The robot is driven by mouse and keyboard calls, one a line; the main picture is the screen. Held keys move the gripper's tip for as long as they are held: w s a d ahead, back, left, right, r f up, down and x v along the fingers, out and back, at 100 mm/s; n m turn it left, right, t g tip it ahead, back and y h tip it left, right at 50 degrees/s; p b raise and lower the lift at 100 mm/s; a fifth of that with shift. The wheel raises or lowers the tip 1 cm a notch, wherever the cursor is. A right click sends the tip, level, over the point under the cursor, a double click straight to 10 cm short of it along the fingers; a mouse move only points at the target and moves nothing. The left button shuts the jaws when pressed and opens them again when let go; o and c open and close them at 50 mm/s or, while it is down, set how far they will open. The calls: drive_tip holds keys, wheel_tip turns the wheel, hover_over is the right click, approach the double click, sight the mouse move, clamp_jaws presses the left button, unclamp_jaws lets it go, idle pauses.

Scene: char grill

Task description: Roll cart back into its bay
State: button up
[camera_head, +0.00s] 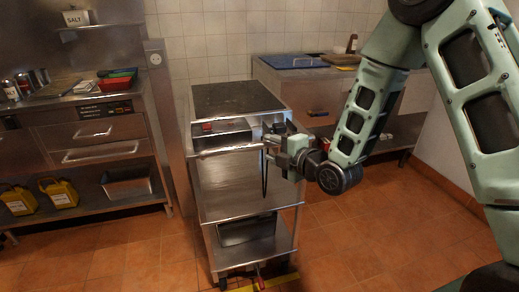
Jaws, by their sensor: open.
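The cart (250,185) is a steel trolley with a dark top, a control strip with a red light near its upper front, and a lower shelf (269,248) holding a dark pan. It stands on the tiled floor between two steel counters, turned somewhat and in front of the back wall. My gripper (272,141) is at the upper right of the cart's front, next to a bar there. It is open; whether it touches the bar cannot be told. Yellow floor marking (268,284) shows at the cart's foot, by a small red-handled part (259,277). The bay's outline is mostly hidden.
The left counter (100,145) has drawers, with yellow jugs (60,192) on its lower shelf. The right counter (310,92) stands behind my arm, with a blue board (291,61) on top. Open tiled floor (345,245) lies right of the cart.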

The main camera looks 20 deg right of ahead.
sight(259, 144)
drive_tip(key=x, duration=0.6)
drive_tip(key=shift+s+p, duration=0.1)
drive_tip(key=shift+p, duration=0.2)
clamp_jaws()
